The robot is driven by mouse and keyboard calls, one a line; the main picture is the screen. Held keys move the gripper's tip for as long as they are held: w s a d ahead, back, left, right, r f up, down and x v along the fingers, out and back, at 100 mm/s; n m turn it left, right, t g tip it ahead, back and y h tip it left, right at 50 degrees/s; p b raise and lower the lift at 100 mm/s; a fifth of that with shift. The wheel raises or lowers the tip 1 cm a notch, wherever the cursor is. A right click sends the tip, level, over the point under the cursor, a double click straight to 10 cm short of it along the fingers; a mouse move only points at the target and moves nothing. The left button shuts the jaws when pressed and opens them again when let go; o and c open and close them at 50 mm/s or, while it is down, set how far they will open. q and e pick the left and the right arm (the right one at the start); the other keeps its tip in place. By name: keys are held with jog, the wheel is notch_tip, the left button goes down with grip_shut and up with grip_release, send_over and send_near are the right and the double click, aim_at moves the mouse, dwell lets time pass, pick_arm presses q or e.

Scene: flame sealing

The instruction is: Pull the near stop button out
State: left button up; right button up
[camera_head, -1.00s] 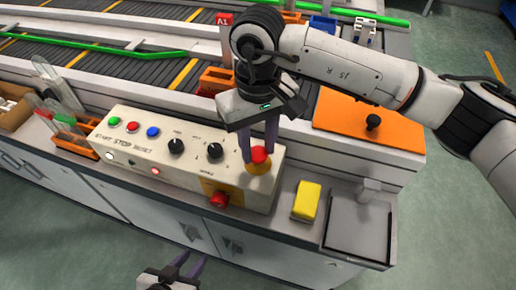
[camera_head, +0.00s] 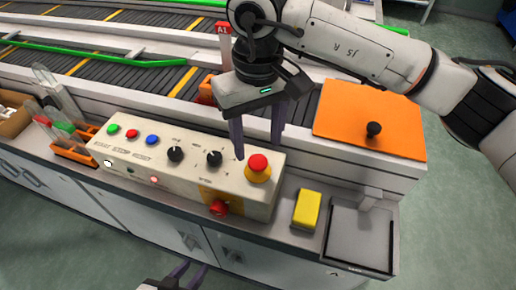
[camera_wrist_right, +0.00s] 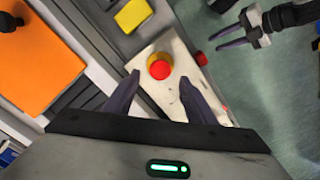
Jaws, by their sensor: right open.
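A red mushroom stop button (camera_head: 258,163) with a yellow base stands on top of the right end of the beige control box (camera_head: 131,146). It also shows in the right wrist view (camera_wrist_right: 159,69). A second red stop button (camera_head: 219,208) sticks out of the box's front side on a yellow plate, and shows at its side in the wrist view (camera_wrist_right: 201,59). My right gripper (camera_head: 257,148) is open and empty, with its fingertips apart, above and behind the top button. My left gripper (camera_head: 190,274) is low in front of the counter, open and empty; its fingers (camera_wrist_right: 222,25) show in the wrist view.
A yellow block (camera_head: 306,209) and a grey tray (camera_head: 357,240) lie right of the box. An orange panel with a black knob (camera_head: 373,129) is behind them. Orange racks (camera_head: 74,148) stand at the left. The conveyor (camera_head: 110,60) runs behind the box.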

notch_tip(320, 180, up, 6)
jog(key=shift+r, duration=0.25)
jog(key=shift+s, duration=0.1)
dwell(0.4)
